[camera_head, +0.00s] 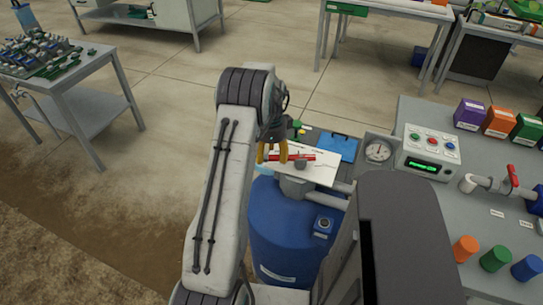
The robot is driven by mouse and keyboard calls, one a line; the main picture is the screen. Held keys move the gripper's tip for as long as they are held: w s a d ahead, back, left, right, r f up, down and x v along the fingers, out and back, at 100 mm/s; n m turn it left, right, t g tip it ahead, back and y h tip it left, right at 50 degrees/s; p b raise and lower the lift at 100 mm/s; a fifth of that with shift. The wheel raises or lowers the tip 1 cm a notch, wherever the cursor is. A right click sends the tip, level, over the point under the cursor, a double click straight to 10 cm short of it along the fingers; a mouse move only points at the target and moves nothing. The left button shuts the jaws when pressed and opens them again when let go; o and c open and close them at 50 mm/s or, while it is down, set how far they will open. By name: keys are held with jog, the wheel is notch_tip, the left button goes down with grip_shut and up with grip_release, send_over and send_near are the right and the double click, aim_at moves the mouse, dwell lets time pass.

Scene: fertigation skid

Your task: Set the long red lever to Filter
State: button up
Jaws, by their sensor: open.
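The long red lever (292,157) lies roughly level on a grey hub above a white label plate (318,173), on top of a blue tank (290,228). The plate's lettering is too small to read, so I cannot tell which mark is Filter. My gripper (271,153), with yellow-orange fingers, is at the lever's left end. Its fingers are open and close around or beside that end; I cannot tell if they touch it. My arm hides the left side of the tank and part of the plate.
A pressure gauge (378,150) and a control box (430,150) with a green display stand right of the tank on a grey bench (410,112). A smaller red valve handle (513,177) sits on a pipe there. Grey pipes run from the hub.

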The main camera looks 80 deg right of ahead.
jog(key=shift+f, duration=0.5)
grip_shut()
dwell(0.4)
